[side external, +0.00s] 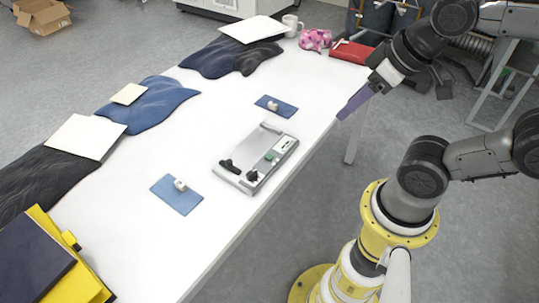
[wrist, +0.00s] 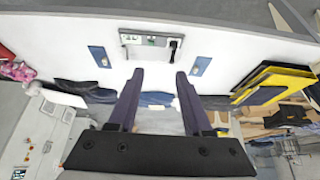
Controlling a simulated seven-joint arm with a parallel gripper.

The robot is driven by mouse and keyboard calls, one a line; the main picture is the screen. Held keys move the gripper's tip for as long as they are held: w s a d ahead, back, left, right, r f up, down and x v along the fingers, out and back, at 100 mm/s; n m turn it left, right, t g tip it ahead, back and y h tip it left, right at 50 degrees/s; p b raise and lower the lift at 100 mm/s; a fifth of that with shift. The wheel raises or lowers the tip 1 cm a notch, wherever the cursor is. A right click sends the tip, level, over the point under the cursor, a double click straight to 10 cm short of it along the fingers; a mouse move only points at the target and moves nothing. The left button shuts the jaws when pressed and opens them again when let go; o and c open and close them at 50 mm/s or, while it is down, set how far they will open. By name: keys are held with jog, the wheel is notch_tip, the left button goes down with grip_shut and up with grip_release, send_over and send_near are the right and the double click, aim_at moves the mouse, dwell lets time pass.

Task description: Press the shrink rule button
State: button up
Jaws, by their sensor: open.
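A grey device (side external: 257,158) lies on the white table near its right edge. It has a handle bar at its far end, a small green-and-white panel (side external: 284,145), and black knobs or levers at its near end. I cannot tell which part is the shrink rule button. In the wrist view the device (wrist: 150,40) is at the top, beyond my fingertips. My gripper (side external: 342,116) is open and empty, with purple fingers. It hangs to the right of the table edge, apart from the device. Both fingers also show in the wrist view (wrist: 159,73).
Blue mats (side external: 277,106) and (side external: 178,196) with small white items lie on either side of the device. Dark and blue cloths line the table's left side. A red case (side external: 351,51) and a mug (side external: 292,25) stand at the far end. Bare table surrounds the device.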

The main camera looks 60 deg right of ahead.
grip_shut()
dwell(1.5)
